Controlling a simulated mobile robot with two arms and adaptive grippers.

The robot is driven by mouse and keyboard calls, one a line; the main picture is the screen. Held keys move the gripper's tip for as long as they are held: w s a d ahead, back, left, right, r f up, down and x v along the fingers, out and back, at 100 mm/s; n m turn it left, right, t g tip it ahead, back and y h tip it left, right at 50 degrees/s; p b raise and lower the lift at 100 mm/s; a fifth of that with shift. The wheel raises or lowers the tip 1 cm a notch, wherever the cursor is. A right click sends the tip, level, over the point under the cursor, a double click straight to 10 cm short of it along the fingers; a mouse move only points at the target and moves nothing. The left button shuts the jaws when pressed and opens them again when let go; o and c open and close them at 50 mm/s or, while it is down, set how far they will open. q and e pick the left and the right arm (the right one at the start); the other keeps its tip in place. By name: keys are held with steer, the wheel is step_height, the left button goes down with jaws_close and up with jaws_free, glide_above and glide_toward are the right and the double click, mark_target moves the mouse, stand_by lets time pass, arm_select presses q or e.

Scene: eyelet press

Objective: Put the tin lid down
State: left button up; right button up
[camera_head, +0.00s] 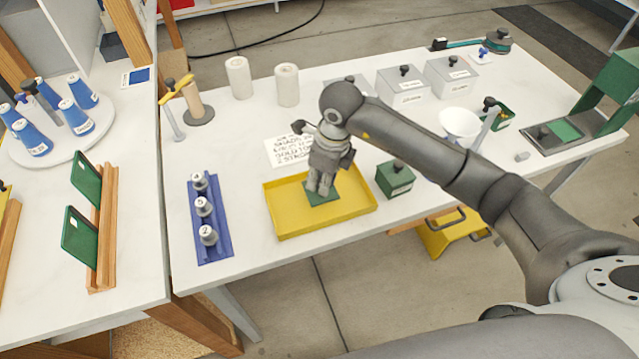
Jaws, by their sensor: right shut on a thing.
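The tin lid (312,201) is a flat green square under my right gripper (321,188). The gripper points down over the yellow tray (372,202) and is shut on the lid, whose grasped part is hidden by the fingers. The lid is inside the tray's outline; I cannot tell whether it touches the tray floor. An open green tin (503,117) with yellowish contents stands at the back right. Another green tin (394,181), with a black knob on top, stands just right of the tray. My left gripper is not in view.
A blue rack (214,247) with several grey weights lies left of the tray. A printed sheet (285,152) lies behind the tray. Grey lidded boxes (402,86), a white bowl (460,122) and a green press (612,92) stand farther back and right.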

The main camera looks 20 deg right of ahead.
mark_target(320, 182)
steer(key=shift+w+a+f, duration=0.1)
steer(key=shift+a+f, duration=0.1)
steer(key=shift+f+p, duration=0.35)
steer(key=shift+p, duration=0.05)
step_height(320, 182, down, 2)
steer(key=shift+f+p, duration=0.1)
steer(key=shift+p, duration=0.45)
steer(key=shift+w+f+b, duration=0.1)
steer(key=shift+f+b, duration=0.2)
steer(key=shift+f, duration=0.05)
steer(key=o, duration=0.8)
steer(key=shift+c, duration=0.2)
